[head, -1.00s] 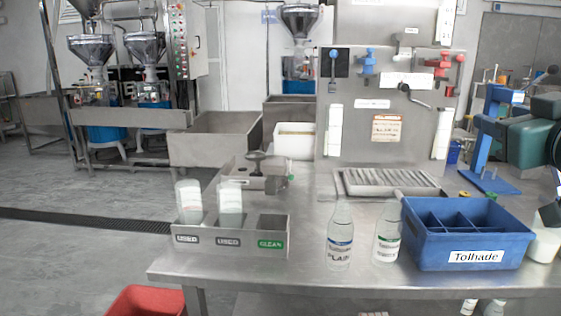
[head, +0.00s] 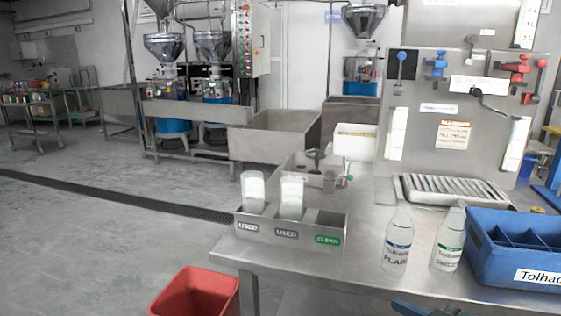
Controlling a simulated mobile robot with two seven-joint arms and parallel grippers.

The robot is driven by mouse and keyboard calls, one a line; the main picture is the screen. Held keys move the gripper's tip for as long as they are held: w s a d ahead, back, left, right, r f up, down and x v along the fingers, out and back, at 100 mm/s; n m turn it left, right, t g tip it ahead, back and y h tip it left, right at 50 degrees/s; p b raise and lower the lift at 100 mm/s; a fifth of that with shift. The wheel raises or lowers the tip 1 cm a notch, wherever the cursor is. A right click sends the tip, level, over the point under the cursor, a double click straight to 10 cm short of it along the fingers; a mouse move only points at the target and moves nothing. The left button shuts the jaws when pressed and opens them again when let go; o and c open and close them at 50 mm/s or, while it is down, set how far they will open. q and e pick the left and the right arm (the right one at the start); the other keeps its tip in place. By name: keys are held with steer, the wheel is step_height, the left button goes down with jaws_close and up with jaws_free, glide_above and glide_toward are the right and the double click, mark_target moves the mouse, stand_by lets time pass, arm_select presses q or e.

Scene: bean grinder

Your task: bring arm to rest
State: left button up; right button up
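Neither of my grippers can be made out in the head view. A small blue and black part (head: 425,308) shows at the bottom edge by the table's front, cut off by the frame. I cannot tell what it is. The steel table (head: 310,262) fills the lower right. On it stand a bottle with a blue-banded label (head: 397,245) and a bottle with a green label (head: 448,245). A steel holder (head: 262,231) with USED and CLEAN labels holds two whitish containers; its CLEAN slot (head: 327,220) looks empty.
A blue divided crate (head: 520,265) is cut off at the right. A slatted tray (head: 450,190) lies behind the bottles. A red bin (head: 197,292) is on the floor beside the table. Grinders (head: 165,50) stand at the back.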

steer(key=s+a+f+m+t+h, duration=0.25)
steer(key=s+a+f+m, duration=0.2)
steer(key=s+f, duration=0.65)
arm_select(q)
steer(key=r+g+p, duration=0.1)
steer(key=p, duration=0.5)
steer(key=r+g+p, duration=0.1)
steer(key=r+p, duration=0.1)
steer(key=p, duration=0.4)
steer(key=r+g+y+p, duration=0.1)
steer(key=p, duration=0.5)
steer(key=shift+w+d+r+m+g, duration=0.2)
steer(key=shift+w+m+g, duration=0.05)
steer(key=shift+m+g, duration=0.05)
arm_select(e)
step_height(320, 180, up, 4)
steer(key=g+h, duration=0.1)
steer(key=g, duration=0.1)
steer(key=g+h, duration=0.1)
steer(key=g, duration=0.1)
steer(key=shift+w+f, duration=0.15)
arm_select(q)
steer(key=shift+f, duration=0.3)
arm_select(e)
steer(key=shift+f, duration=0.3)
